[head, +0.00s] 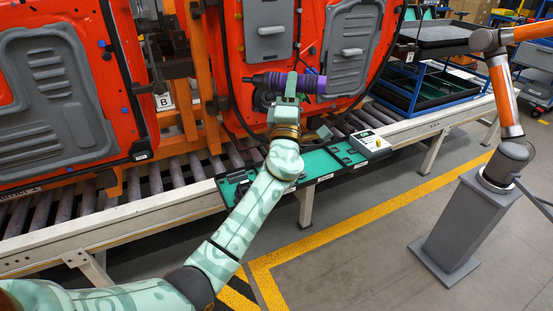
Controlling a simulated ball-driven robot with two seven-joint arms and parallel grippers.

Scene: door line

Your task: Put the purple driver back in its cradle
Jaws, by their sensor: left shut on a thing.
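The purple driver (311,84) is held roughly level in front of the orange door, its dark nose to the left. My left gripper (287,84) is shut on it around the body. It is above the green shelf (318,165) on the near side of the conveyor. Dark holders (238,180) sit at the shelf's left end, and my forearm and wrist cover part of its middle. I cannot tell for sure which holder is the cradle. My right gripper is not in view.
Orange doors (345,50) hang over the roller conveyor (150,185). A white box with a yellow button (370,145) sits at the shelf's right end. A blue rack (425,90) and an orange robot arm on a grey pedestal (460,225) stand right. The floor in front is clear.

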